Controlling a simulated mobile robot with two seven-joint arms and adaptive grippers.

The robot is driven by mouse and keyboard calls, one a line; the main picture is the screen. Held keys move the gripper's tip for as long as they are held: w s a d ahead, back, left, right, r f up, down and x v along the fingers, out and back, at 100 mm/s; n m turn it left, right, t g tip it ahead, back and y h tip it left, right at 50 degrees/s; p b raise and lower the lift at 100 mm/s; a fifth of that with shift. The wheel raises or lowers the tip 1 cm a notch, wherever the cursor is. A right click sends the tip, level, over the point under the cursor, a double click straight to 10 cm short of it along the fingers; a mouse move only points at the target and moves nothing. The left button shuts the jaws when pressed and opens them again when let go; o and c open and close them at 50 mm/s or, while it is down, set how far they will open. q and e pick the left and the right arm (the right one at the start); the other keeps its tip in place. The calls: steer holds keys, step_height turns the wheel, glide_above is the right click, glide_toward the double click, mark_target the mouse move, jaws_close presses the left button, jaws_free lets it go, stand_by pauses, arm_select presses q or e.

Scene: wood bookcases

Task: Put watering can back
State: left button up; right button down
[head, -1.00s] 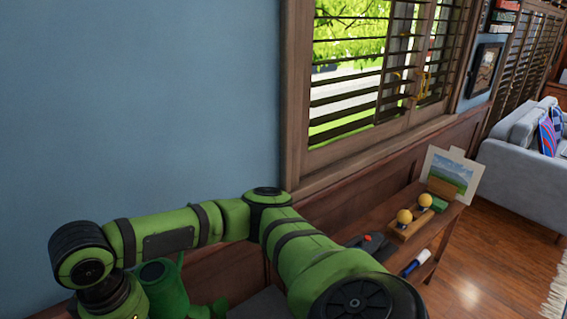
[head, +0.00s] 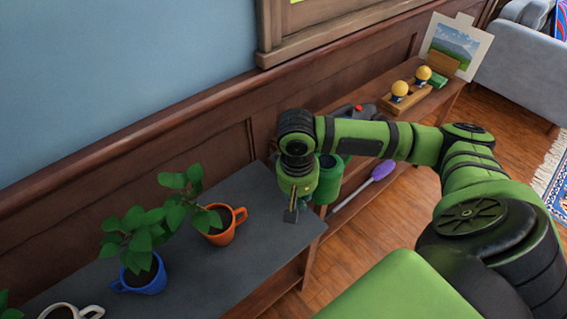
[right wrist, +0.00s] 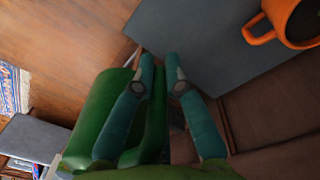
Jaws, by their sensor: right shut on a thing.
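The green watering can (head: 328,182) is at the right end of the grey-topped shelf in the head view, partly hidden behind my right gripper (head: 293,210). In the right wrist view its green body (right wrist: 92,118) lies left of the fingers, and part of it passes between them. My right gripper (right wrist: 160,68), with teal fingers, is shut on the watering can. Whether the can touches anything below is hidden. My left gripper is not in view.
The shelf top (head: 215,270) holds an orange mug plant (head: 222,232), a blue mug plant (head: 145,278) and a white mug (head: 65,312). A wooden table at the back right carries yellow-topped items (head: 400,90) and a small painting (head: 455,45). A purple-headed tool (head: 382,170) is below.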

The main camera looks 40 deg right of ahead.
steer(key=shift+d+f, duration=0.2)
steer(key=shift+f, duration=1)
steer(key=w+a+f, duration=0.2)
steer(key=a, duration=0.1)
steer(key=w+a+f, duration=0.2)
steer(key=a, duration=0.1)
steer(key=w+a+f+b, duration=0.1)
steer(key=w+a+f, duration=0.1)
steer(key=a, duration=0.1)
steer(key=shift+w+f, duration=0.15)
steer(key=shift+f, duration=2.1)
steer(key=shift+f, duration=0.1)
steer(key=c, duration=1.6)
jaws_free()
steer(key=shift+f, duration=0.1)
steer(key=o, duration=0.3)
